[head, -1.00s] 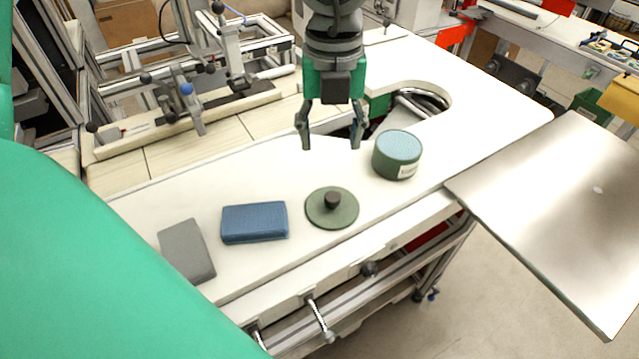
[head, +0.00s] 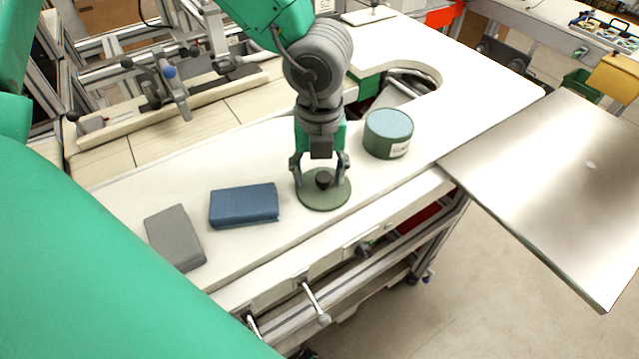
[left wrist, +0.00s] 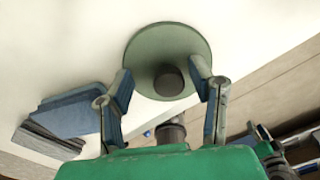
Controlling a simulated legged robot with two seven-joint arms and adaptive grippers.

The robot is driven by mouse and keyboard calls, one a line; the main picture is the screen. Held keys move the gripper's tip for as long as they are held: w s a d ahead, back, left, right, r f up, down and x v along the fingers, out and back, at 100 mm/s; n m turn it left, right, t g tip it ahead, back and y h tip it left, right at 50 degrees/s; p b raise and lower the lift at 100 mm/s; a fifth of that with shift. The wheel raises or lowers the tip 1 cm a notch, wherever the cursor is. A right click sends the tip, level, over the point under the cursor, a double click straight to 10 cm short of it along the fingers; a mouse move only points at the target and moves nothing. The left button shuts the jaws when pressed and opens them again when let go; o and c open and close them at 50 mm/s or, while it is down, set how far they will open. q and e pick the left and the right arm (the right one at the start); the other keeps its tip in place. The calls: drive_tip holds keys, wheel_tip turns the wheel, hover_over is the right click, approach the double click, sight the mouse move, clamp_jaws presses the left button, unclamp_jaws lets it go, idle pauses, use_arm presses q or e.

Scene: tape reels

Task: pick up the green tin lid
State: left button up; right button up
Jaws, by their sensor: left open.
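The green tin lid (head: 324,199) is a flat round disc with a dark knob (head: 323,180) at its middle. It lies on the white bench top. My left gripper (head: 322,172) is open right above the lid, with its fingers on either side of the knob in the head view. In the left wrist view the lid (left wrist: 150,48) and its knob (left wrist: 169,80) show between and just beyond the two open fingertips (left wrist: 160,74). I cannot tell whether the fingers touch the lid. My right gripper is not in view.
A green tin with a light blue top (head: 388,134) stands to the right of the lid. A blue box (head: 244,206) and a grey box (head: 175,238) lie to the left. A bare metal panel (head: 560,190) is at the right. The bench's front edge is close to the lid.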

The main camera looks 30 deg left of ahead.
use_arm(q)
drive_tip(key=shift+w+d+f, duration=0.1)
drive_tip(key=shift+d+f, duration=0.25)
drive_tip(key=shift+d, duration=0.2)
drive_tip(key=shift+d+r, duration=0.1)
drive_tip(key=shift+d, duration=0.2)
drive_tip(key=shift+c, duration=0.8)
drive_tip(key=c, duration=0.7)
drive_tip(key=shift+a, duration=0.2)
clamp_jaws()
drive_tip(key=shift+a, duration=0.4)
